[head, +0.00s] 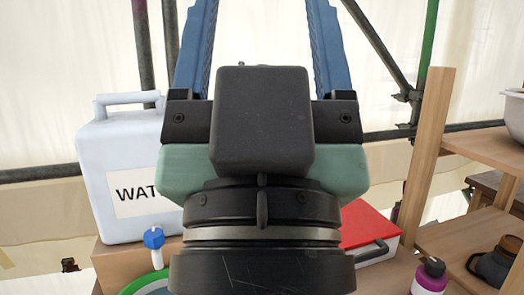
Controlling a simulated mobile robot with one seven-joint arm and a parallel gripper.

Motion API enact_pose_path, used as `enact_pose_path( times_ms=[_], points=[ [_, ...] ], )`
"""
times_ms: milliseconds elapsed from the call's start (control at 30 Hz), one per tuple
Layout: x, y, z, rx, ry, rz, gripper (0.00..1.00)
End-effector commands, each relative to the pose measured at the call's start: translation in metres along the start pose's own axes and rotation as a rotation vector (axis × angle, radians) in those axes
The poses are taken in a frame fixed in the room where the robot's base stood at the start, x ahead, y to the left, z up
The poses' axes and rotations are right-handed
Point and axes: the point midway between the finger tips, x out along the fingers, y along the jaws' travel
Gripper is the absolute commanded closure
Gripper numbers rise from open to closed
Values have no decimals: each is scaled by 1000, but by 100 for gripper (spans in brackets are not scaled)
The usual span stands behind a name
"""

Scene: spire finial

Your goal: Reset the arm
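My gripper (262,22) fills the middle of the head view, seen from behind its dark wrist, with its fingers pointing up. Its two blue fingers stand wide apart, and only pale sheeting shows between them. The fingertips are cut off by the top edge of the picture. I see nothing held in the part that shows. The wrist and the dark box on the gripper hide what lies behind them.
Left of my gripper, a white water container (112,165) with a blue tap stands on a wooden surface. A red-lidded box (368,226) sits behind on the right. Wooden shelving (470,240) at right holds a dark mug (495,262) and a bowl. A purple bottle (431,277) stands nearby. Scaffold poles cross behind.

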Motion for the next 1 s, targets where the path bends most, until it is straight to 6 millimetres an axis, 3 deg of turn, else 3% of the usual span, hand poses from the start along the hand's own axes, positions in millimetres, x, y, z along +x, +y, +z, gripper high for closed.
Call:
enact_pose_path(
  times_ms=[33,500,700,1000],
  points=[
    [24,0,-22,0,-1,0,28],
    [120,-1,-112,0,-2,-2,28],
    [136,-1,-128,1,-2,-2,28],
    [136,-1,-128,1,-2,-2,28]
  ],
)
